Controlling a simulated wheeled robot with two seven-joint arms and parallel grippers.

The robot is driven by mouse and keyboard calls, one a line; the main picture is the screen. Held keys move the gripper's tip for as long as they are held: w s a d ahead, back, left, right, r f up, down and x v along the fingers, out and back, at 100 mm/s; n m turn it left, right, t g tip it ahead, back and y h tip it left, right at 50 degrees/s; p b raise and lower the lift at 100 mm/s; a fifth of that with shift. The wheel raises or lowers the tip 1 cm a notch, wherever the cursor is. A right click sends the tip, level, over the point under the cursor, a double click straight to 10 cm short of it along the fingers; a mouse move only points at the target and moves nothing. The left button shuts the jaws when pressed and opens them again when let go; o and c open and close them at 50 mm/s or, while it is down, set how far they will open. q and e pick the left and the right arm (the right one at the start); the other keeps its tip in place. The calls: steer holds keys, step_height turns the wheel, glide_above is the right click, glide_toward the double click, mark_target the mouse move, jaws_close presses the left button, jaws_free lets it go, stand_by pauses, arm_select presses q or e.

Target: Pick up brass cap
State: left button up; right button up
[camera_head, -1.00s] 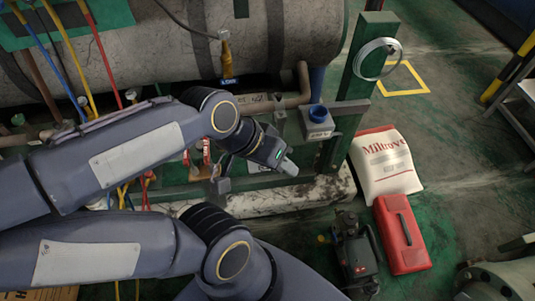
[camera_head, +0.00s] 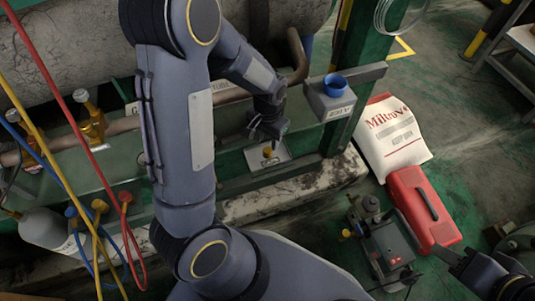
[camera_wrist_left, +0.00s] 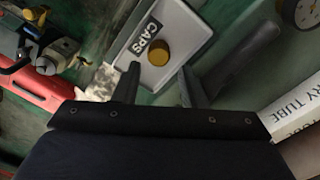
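The brass cap (camera_head: 268,152) sits on a pale tray (camera_head: 282,160) on the green frame. In the left wrist view the round gold cap (camera_wrist_left: 159,52) lies beside a "CAPS" label (camera_wrist_left: 146,36) in the light grey tray (camera_wrist_left: 187,22). My left gripper (camera_head: 262,132) is just above the tray in the head view. Its two fingers (camera_wrist_left: 160,88) are apart and empty, with the cap ahead of the gap between them. My right gripper (camera_head: 450,256) is at the lower right, far from the cap; its opening is unclear.
A grey box with a blue ring (camera_head: 331,98) is mounted right of the tray. A pipe (camera_head: 118,126) runs behind my left arm. Coloured hoses (camera_head: 45,75) hang at left. A white sack (camera_head: 391,140), red case (camera_head: 424,210) and dark pump (camera_head: 380,238) stand on the floor.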

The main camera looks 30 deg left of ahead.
mark_target(267, 150)
arm_select(q)
step_height(267, 150, down, 5)
steer(key=b, duration=0.3)
steer(key=shift+s+f, duration=0.15)
steer(key=shift+c, duration=0.5)
steer(key=c, duration=0.6)
steer(key=shift+r, duration=0.2)
